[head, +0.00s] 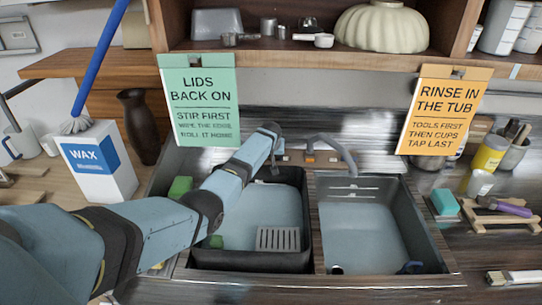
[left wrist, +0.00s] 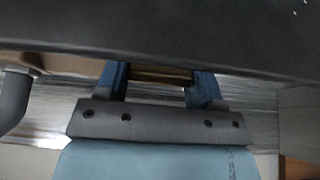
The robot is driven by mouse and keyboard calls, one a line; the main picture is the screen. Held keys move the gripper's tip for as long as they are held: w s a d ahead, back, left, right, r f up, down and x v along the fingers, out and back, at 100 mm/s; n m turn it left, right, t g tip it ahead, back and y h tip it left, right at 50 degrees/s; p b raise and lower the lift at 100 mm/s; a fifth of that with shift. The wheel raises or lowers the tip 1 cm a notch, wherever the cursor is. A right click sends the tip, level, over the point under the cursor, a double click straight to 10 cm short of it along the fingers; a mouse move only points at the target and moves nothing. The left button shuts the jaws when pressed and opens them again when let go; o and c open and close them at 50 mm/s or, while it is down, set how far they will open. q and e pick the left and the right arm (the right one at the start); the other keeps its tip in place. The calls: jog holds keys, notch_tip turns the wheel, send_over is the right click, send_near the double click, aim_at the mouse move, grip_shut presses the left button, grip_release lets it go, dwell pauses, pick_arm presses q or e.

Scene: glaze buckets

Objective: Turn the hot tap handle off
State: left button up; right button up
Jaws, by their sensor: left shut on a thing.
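The tap (head: 334,146) has a grey curved spout and a copper-coloured base, behind the divider between two sink basins. My left arm reaches across the left basin to the left end of the tap base. My left gripper (head: 273,165) is there, small and partly hidden by its own wrist. In the left wrist view its blue fingers (left wrist: 158,84) are on either side of a brass-coloured piece, which I take to be the hot tap handle (left wrist: 160,75). The handle's angle is hidden. The grey spout (left wrist: 14,100) shows at the left of that view. My right gripper is out of view.
A wax box (head: 97,160) and dark vase (head: 138,125) are left. A shelf with hanging signs (head: 200,100) overhangs the tap.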

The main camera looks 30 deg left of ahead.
pick_arm(q)
jog(key=o, duration=0.9)
jog(key=v, duration=1.3)
jog(key=shift+s+d+r, duration=0.1)
jog(key=shift+s+r, duration=0.05)
jog(key=shift+r, duration=0.2)
jog(key=shift+f, duration=0.1)
